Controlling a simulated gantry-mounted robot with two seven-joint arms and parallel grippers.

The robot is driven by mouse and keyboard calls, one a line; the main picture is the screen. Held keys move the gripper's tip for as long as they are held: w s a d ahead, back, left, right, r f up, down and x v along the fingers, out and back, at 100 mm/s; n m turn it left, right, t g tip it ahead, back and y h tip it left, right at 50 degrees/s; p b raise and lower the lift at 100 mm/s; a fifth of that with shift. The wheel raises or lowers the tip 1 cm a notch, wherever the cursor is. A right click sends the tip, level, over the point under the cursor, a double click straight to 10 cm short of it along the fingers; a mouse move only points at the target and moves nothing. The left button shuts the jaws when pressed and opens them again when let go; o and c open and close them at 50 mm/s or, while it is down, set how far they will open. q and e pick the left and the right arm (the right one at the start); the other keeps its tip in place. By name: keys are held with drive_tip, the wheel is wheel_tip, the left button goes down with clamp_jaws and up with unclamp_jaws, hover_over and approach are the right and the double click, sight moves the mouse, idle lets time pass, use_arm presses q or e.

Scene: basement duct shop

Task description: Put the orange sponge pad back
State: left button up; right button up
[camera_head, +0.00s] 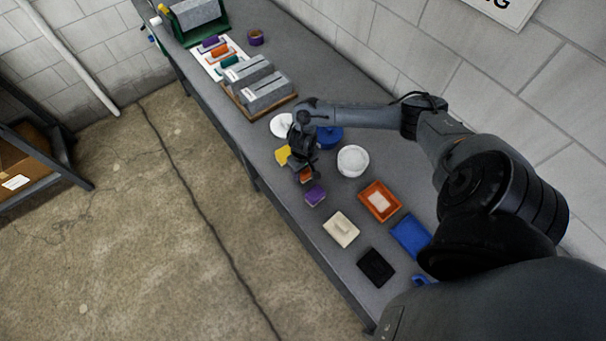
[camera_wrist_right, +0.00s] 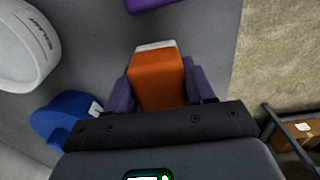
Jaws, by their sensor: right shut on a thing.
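The orange sponge pad (camera_wrist_right: 158,80) is between the fingers of my right gripper (camera_wrist_right: 160,92) in the right wrist view. It is a block with a pale far end. In the head view the right gripper (camera_head: 304,168) points down over the bench, with the orange pad (camera_head: 306,178) partly hidden under it. I cannot tell whether the pad touches the bench. A purple block (camera_head: 315,195) lies close by, and its edge shows in the wrist view (camera_wrist_right: 150,3). My left gripper is in neither view.
On the bench (camera_head: 330,90) are a yellow piece (camera_head: 283,155), a blue round container (camera_head: 329,137), a white tub (camera_head: 352,161), an orange tray (camera_head: 368,207), a beige float-like block (camera_head: 341,229) and a black pad (camera_head: 376,267). A white board (camera_head: 205,67) with coloured pieces lies farther back.

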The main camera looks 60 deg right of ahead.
drive_tip(key=shift+f, duration=1.6)
drive_tip(key=shift+f, duration=0.1)
drive_tip(key=o, duration=0.9)
drive_tip(key=shift+o, duration=0.2)
